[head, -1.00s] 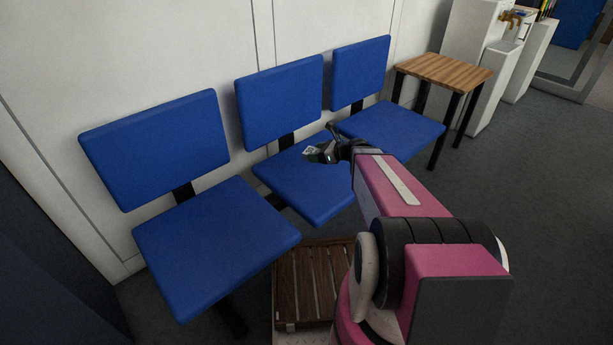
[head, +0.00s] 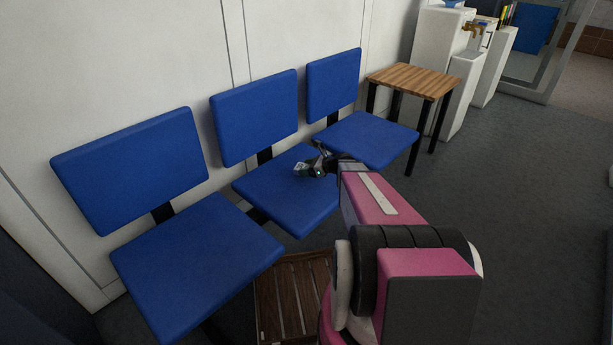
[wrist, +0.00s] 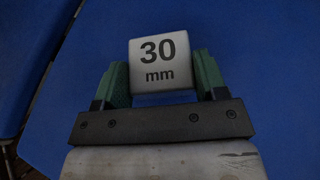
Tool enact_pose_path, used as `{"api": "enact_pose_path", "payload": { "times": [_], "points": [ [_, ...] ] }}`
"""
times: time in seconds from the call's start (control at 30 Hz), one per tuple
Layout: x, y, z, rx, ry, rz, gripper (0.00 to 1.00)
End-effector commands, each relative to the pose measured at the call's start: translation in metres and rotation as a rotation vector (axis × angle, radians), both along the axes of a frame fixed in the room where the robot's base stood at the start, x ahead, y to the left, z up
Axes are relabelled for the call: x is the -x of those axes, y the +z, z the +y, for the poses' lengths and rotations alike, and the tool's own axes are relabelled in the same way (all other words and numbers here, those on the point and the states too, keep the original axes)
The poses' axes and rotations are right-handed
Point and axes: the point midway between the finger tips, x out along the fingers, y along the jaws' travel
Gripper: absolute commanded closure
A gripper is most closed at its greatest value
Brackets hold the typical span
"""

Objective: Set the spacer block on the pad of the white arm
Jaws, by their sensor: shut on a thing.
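The spacer block (wrist: 160,62) is a white block marked "30 mm". In the wrist view it sits between the green fingertips of my gripper (wrist: 161,78), which is shut on it. In the head view my gripper (head: 312,167) and the small pale block (head: 300,170) show in front of the middle blue seat. I cannot tell exactly how high above the seat the block is. No white arm or pad of a jack can be made out in either view.
Three blue chairs stand along the white wall: left seat (head: 195,265), middle seat (head: 290,205), right seat (head: 365,140). A wooden side table (head: 415,80) stands beyond them, near white cabinets (head: 440,60). A brown slatted wooden thing (head: 290,295) lies low beside my arm. Grey floor (head: 540,210) at right is open.

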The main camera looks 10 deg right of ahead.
Motion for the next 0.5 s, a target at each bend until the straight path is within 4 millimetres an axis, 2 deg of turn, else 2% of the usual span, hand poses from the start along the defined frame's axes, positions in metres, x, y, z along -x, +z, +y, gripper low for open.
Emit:
{"api": "enact_pose_path", "payload": {
  "times": [0.3,0.5],
  "points": [
    [0.000,-0.037,0.000,-0.001,0.000,0.002,0.70],
    [0.001,-0.039,0.000,-0.001,0.000,0.000,0.70]
  ]
}}
